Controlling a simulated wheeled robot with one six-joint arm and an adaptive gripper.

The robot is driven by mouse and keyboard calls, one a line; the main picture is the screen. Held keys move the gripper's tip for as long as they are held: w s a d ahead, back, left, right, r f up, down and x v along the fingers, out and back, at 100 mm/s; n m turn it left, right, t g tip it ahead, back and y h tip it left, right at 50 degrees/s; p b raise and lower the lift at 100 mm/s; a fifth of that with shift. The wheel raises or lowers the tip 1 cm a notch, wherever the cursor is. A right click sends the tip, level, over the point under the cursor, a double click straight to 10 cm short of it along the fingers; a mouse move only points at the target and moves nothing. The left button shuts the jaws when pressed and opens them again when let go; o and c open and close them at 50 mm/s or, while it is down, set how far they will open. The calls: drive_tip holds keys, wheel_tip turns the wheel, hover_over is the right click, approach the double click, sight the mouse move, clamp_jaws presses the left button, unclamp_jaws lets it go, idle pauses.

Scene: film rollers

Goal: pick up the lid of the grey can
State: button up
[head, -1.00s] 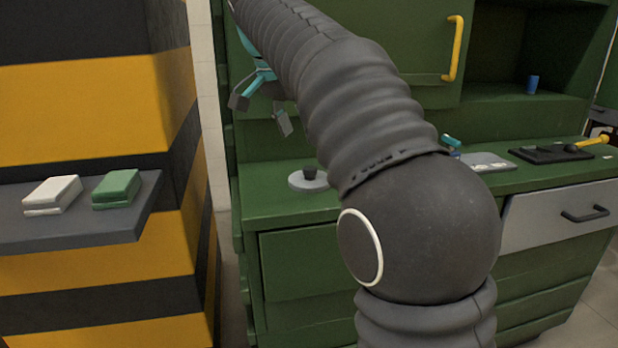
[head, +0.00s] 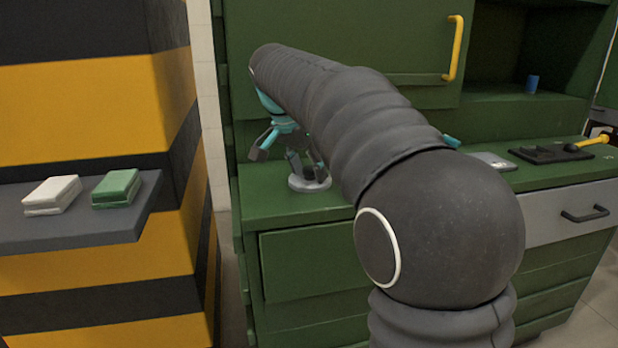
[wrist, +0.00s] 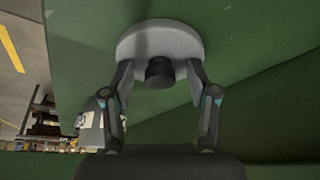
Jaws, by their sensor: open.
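A round light-grey lid (head: 312,185) with a dark knob lies flat on the left end of the green counter. In the wrist view the lid (wrist: 150,38) is at top centre, with its knob (wrist: 160,72) pointing toward the camera. My gripper (head: 286,164) is just above it, pointing down. In the wrist view my gripper (wrist: 160,78) is open, with one finger on each side of the knob and a gap on both sides. A can under the lid cannot be made out.
The green counter (head: 270,208) is clear around the lid. A light-grey flat item (head: 492,161) and a black tray (head: 545,154) lie further right. A yellow handle (head: 456,48) is on the cabinet door behind. A shelf with white (head: 52,194) and green (head: 116,188) boxes juts out at left.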

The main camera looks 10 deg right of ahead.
clamp_jaws()
idle(0.3)
